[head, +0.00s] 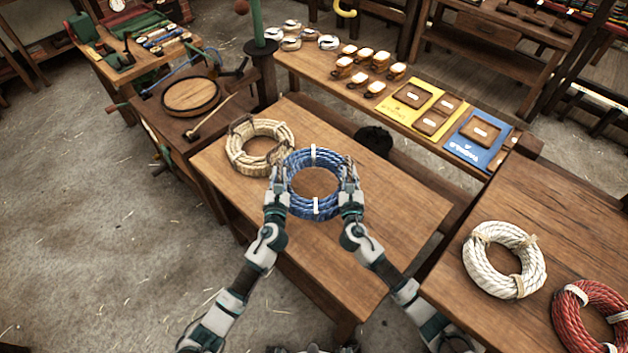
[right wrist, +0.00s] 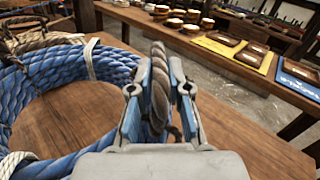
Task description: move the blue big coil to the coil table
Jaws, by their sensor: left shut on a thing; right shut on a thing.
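The blue big coil (head: 331,209) has white ties and is over the wooden table in the middle of the head view. My left gripper (head: 278,176) is shut on its left side. My right gripper (head: 349,174) is shut at its right side. In the right wrist view the fingers (right wrist: 160,95) close around a grey-brown rope grip beside the blue coil (right wrist: 100,64). I cannot tell whether the coil touches the tabletop. Another table (head: 540,205) at the right bears a white coil (head: 482,270) and a red coil (head: 568,312).
A tan coil (head: 234,150) lies just left of the blue coil on the middle table (head: 400,205). A long bench behind holds small blocks, a yellow mat (head: 397,101) and a blue mat (head: 458,143). A gap separates the middle and right tables.

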